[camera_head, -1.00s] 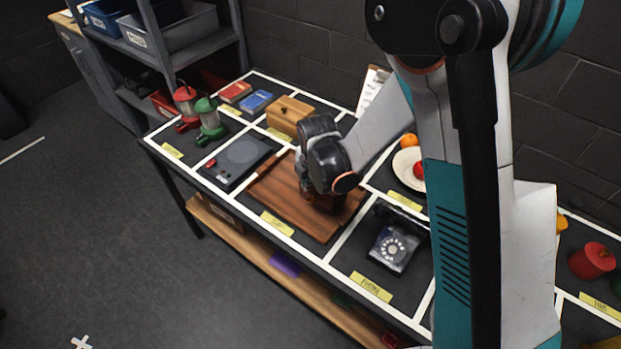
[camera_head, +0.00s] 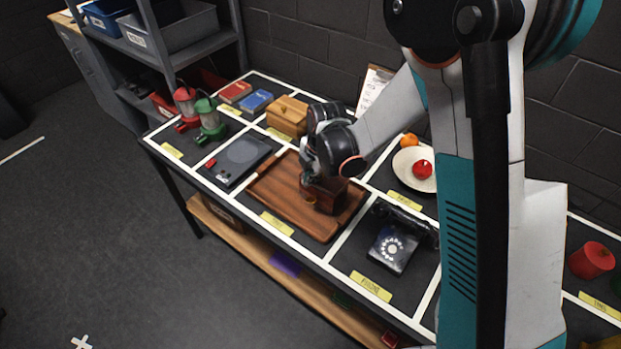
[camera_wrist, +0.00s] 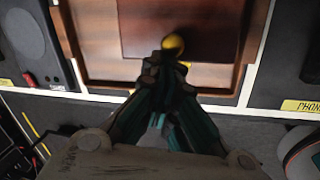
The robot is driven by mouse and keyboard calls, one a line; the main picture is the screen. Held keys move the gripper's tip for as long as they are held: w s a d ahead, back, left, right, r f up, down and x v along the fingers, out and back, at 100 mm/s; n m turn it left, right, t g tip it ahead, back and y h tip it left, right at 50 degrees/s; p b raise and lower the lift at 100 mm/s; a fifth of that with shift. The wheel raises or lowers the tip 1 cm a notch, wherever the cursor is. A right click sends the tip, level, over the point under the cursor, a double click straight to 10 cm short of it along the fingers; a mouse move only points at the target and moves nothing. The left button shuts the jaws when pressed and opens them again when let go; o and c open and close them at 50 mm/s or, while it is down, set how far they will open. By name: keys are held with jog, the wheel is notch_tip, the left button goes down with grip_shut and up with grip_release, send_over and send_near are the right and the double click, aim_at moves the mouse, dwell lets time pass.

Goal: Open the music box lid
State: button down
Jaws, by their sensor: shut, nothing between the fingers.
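The music box (camera_head: 326,194) is a small dark reddish-brown wooden box standing on a brown wooden tray (camera_head: 290,221). In the wrist view its dark brown top (camera_wrist: 195,32) fills the upper middle, with a round yellow knob (camera_wrist: 173,43) on the near edge. The lid looks closed, though my arm hides part of the box in the head view. My gripper (camera_wrist: 167,62) is shut and empty, its fingertips just below the knob in the wrist view; I cannot tell whether they touch it. In the head view my gripper (camera_head: 308,180) is at the box's near left side.
A grey speaker-like device (camera_head: 238,160) lies left of the tray and a black rotary telephone (camera_head: 395,246) to its right. A lighter wooden box (camera_head: 288,116) stands behind. A plate (camera_head: 404,169) with red fruit is at the right. The tray's front left is clear.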

jog(key=shift+w+d+r+g+y, duration=0.4)
jog(key=shift+w+r+g+y, duration=0.1)
jog(key=shift+r+g, duration=0.15)
jog(key=shift+w+d+r+g+y, duration=0.4)
jog(key=shift+r+g+y, duration=0.1)
jog(key=shift+r+g, duration=0.1)
jog(key=shift+w+d+r, duration=0.5)
jog(key=shift+w+r, duration=0.2)
jog(key=shift+w+d+r+b, duration=0.2)
jog(key=shift+w+d, duration=0.2)
jog(key=shift+w, duration=0.1)
jog(key=shift+w+d+r+b, duration=0.2)
jog(key=shift+w+d, duration=0.2)
jog(key=shift+w, duration=0.05)
jog(key=shift+w+d+r, duration=0.15)
jog(key=shift+w+d, duration=0.6)
jog(key=shift+w, duration=0.15)
jog(key=shift+w+d+f+b, duration=0.2)
jog(key=shift+w+d+b, duration=0.4)
jog(key=shift+w+d, duration=0.45)
